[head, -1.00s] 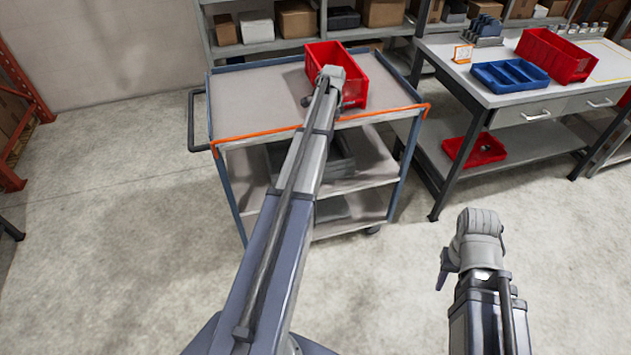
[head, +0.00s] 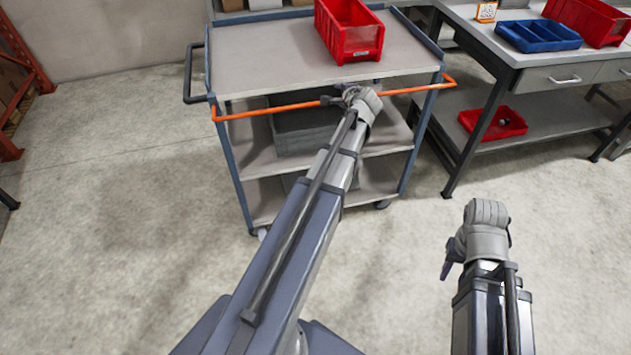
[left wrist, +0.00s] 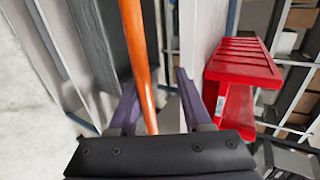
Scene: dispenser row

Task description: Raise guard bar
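The guard bar (head: 268,109) is a thin orange rail along the near side of a grey cart (head: 270,62). In the head view it appears a little below and in front of the cart top's near edge. My left gripper (head: 330,100) is at the middle of the bar. In the left wrist view the bar (left wrist: 138,55) runs between the two spread purple fingers of that gripper (left wrist: 156,82), with gaps showing beside it. My right gripper (head: 450,262) hangs over open floor at lower right, away from the cart; its fingers are mostly hidden.
A red bin (head: 350,32) stands on the cart top, just behind my left gripper. Dark crates (head: 300,130) sit on the shelf below. A workbench (head: 510,48) with blue and red bins is at right. Floor (head: 120,190) at left is clear.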

